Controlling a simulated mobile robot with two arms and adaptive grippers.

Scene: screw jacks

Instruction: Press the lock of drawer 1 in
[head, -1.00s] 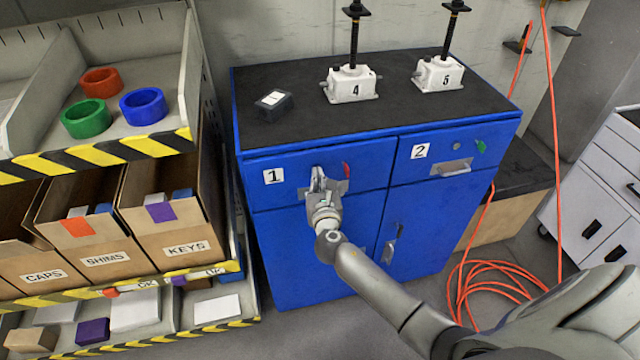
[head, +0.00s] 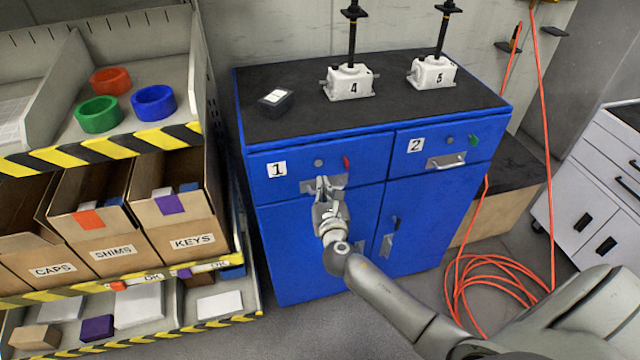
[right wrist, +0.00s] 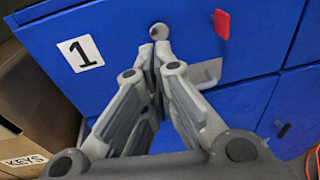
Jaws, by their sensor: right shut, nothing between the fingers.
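Drawer 1 (head: 262,180) is the blue upper left drawer of the cabinet, with a white "1" label, and it is shut. Its lock (head: 318,162) is a small round grey knob near the top; it also shows in the right wrist view (right wrist: 158,31). A red tab (head: 346,162) sits right of the lock. My right gripper (head: 322,182) is shut and empty in front of drawer 1. In the right wrist view its fingertips (right wrist: 154,50) appear just below the lock; contact cannot be told. The gripper partly hides the drawer's handle (right wrist: 206,74). My left gripper is not in view.
Drawer 2 (head: 480,155) beside it has a round lock and a green tab (head: 474,140). A bin rack (head: 100,160) stands left; an orange hose (head: 490,285) lies right.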

